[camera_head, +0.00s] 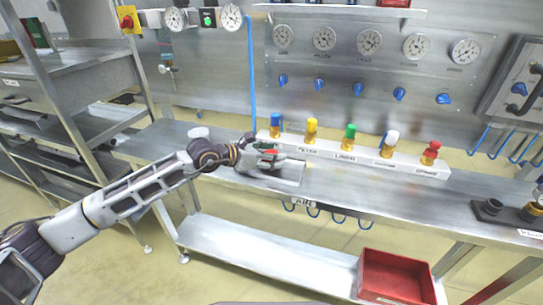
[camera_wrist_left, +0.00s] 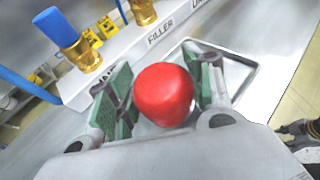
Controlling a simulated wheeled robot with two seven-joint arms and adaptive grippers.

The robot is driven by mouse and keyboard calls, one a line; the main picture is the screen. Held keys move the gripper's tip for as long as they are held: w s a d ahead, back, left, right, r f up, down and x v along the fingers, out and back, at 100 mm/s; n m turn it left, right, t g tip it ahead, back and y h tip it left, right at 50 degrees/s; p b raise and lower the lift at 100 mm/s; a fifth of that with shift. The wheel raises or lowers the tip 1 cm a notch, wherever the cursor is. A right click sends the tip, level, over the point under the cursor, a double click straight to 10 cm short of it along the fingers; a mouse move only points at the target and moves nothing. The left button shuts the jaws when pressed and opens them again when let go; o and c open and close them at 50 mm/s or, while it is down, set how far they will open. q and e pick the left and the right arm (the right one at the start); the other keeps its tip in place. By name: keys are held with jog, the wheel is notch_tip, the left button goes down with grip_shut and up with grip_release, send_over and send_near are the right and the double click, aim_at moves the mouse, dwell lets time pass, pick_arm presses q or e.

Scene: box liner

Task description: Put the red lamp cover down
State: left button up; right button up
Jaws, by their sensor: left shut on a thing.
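A rounded red lamp cover (camera_wrist_left: 165,95) is between the green-padded fingers of my left gripper (camera_wrist_left: 163,92) in the wrist view. The left gripper is shut on it. In the head view the left gripper (camera_head: 272,160) is over the steel bench, just in front of the left end of the white lamp rack (camera_head: 345,152). Only a small red patch of the cover (camera_head: 270,151) shows there. A shallow rectangular recess (camera_head: 291,172) lies beside the gripper. I cannot tell whether the cover touches the bench.
The rack holds blue (camera_head: 276,120), yellow (camera_head: 311,125), green (camera_head: 350,132), white (camera_head: 391,138) and red (camera_head: 432,147) capped lamps. A red bin (camera_head: 395,276) stands on the lower shelf. A small white round thing (camera_head: 198,133) is on the bench at left. Bench right of the recess is clear.

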jog(key=shift+s+f, duration=0.15)
jog(key=shift+s, duration=0.1)
pick_arm(q)
jog(key=shift+f, duration=0.1)
jog(key=o, duration=1)
pick_arm(e)
jog(key=shift+w+a+r, duration=0.15)
jog(key=shift+r, duration=0.2)
